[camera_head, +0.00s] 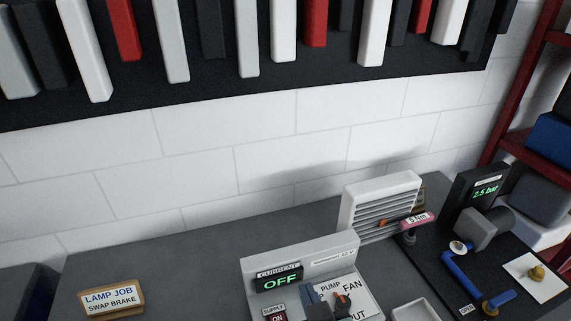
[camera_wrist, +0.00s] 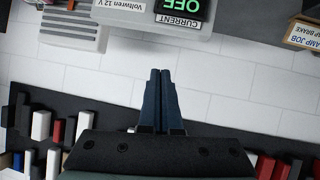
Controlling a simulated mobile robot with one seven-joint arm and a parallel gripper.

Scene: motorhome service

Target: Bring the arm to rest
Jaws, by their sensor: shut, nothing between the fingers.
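My gripper (camera_wrist: 160,98) shows in the wrist view with its two dark fingers together and nothing between them. It points toward the white tiled wall and the top of the power supply unit (camera_wrist: 135,10), with clear space around the fingertips.
A bench (camera_head: 190,250) holds a lamp job sign (camera_head: 111,298), a louvred white vent (camera_head: 378,205), a gauge reading 2.5 bar (camera_head: 478,190) and a blue-handled fitting (camera_head: 460,278). A dark rack (camera_head: 215,90) with hanging bars spans the wall. Red shelving (camera_head: 520,75) stands right.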

